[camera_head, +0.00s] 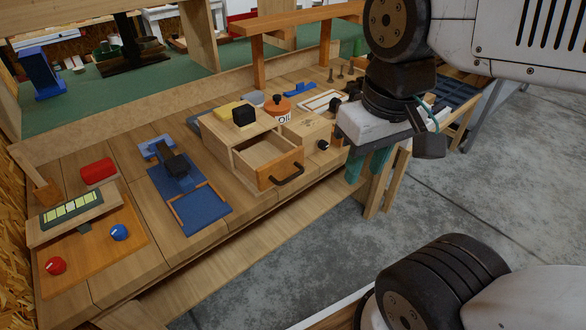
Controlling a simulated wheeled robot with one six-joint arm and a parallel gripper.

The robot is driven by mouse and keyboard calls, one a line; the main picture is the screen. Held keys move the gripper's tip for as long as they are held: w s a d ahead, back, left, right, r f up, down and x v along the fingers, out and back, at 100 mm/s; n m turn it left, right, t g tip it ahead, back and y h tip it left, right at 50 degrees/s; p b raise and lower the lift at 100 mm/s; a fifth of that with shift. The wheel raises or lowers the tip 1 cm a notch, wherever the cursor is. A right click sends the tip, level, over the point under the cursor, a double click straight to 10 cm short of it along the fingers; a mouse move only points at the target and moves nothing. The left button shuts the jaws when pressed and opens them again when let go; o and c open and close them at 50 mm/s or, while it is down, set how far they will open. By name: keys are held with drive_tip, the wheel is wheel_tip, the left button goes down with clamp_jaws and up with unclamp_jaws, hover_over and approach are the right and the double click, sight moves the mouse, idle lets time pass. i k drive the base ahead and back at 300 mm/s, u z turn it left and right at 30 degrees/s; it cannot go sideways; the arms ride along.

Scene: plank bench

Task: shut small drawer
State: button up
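The small wooden drawer (268,160) is pulled part way out of its wooden cabinet (240,130) on the plank bench. Its inside shows and looks empty. A black curved handle (288,176) is on its front, which faces the lower right of the picture. My gripper (367,166) is to the right of the drawer, beyond the front of the bench, with its teal fingers pointing down. The fingers look apart with nothing between them. They do not touch the drawer or handle.
A black block (244,115) and a yellow block sit on the cabinet. An orange oil can (278,107) and a wooden box with a black knob (323,145) stand close by. A blue tray (200,210) lies to the left. A wooden shelf (300,20) rises behind.

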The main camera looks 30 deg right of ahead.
sight(267, 156)
drive_tip(key=z, duration=2.1)
drive_tip(key=k, duration=1.1)
drive_tip(key=u, duration=1.9)
